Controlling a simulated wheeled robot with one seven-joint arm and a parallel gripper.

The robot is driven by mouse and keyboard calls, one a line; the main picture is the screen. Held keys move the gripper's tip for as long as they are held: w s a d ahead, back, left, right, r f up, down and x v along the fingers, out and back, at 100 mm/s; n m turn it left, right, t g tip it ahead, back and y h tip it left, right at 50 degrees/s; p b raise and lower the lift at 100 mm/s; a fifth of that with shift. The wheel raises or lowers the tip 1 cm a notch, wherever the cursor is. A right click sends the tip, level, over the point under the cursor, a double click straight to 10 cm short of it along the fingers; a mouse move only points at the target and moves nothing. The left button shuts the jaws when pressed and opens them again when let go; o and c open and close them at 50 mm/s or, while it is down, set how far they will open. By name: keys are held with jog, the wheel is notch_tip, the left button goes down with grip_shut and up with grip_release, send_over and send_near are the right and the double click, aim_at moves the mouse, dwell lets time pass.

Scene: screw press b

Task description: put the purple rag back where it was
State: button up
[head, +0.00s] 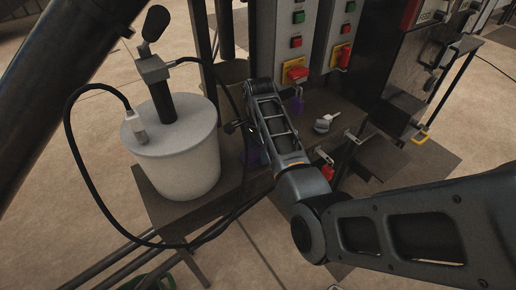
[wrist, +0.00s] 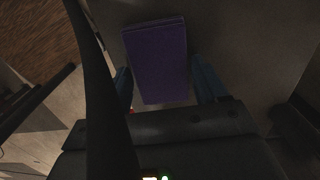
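The purple rag (wrist: 158,62) is a flat, folded rectangle in the wrist view, lying slightly turned over a dark grey surface. My gripper (wrist: 160,78) is open, with one bluish finger on each side of the rag. Narrow gaps show between the fingers and the rag's edges, so I see no grip on it. The height of the fingertips above the surface is hard to tell. In the head view a purple patch, likely the rag (head: 252,153), shows just left of my forearm. My forearm hides the fingers there.
A large grey bucket (head: 175,155) with a black lever and a looping cable stands left on the bench. Control boxes with red switches (head: 296,71) stand behind. A purple padlock (head: 298,105) and a pale metal object (head: 326,122) are right of my forearm.

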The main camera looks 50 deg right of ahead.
aim_at(259, 151)
jog(key=o, duration=0.4)
jog(key=shift+c, duration=0.2)
notch_tip(259, 151, up, 12)
jog(key=p, duration=0.1)
jog(key=shift+d+p, duration=0.2)
jog(key=shift+p, duration=0.15)
